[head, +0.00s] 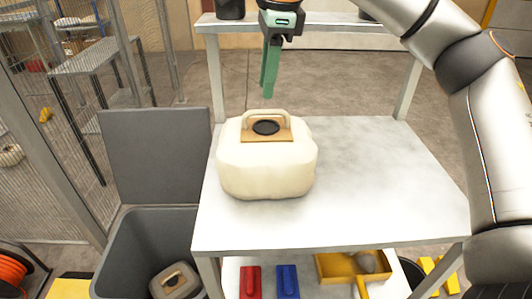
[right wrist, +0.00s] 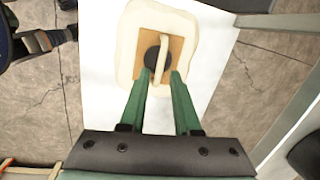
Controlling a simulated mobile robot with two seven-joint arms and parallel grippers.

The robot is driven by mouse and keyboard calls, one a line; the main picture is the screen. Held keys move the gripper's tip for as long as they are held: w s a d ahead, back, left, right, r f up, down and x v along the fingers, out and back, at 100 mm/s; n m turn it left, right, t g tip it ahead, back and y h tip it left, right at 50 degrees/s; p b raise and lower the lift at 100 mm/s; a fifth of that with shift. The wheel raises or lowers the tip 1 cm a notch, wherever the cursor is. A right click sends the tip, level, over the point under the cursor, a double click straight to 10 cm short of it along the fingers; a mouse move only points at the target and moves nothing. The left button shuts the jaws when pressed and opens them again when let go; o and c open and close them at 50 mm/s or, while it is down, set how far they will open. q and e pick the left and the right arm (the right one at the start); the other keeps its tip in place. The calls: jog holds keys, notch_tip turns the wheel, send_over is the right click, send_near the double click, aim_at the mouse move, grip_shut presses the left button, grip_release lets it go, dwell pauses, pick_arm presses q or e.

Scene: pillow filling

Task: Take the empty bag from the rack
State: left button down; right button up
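A plump cream bag (head: 267,171) with a tan patch, a black round cap and a loop handle stands on the white table top (head: 375,185) of a rack-like frame. It also shows in the right wrist view (right wrist: 183,18). My right gripper (head: 267,92) has green fingers pointing down and hangs above the bag, apart from it. In the right wrist view its fingertips (right wrist: 163,75) have a gap between them, with the handle and black cap seen beyond. Nothing is held. No flat, empty bag is clearly seen. My left gripper is not in view.
A grey bin (head: 125,250) with its lid raised stands left of the table, and another bag (head: 175,281) lies inside it. A lower shelf holds a red item (head: 250,281), a blue item (head: 287,280) and a yellow tray (head: 335,266). The table's right side is clear.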

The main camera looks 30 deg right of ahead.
aim_at(266, 112)
jog(key=f, duration=0.2)
jog(key=shift+w+f, duration=0.25)
jog(key=shift+f, duration=0.1)
jog(key=f, duration=0.4)
jog(key=shift+w+d+f, duration=0.2)
jog(key=shift+w+d, duration=0.05)
jog(key=shift+w, duration=0.05)
jog(key=shift+a+f, duration=0.1)
jog(key=shift+f, duration=0.2)
grip_shut()
dwell(0.6)
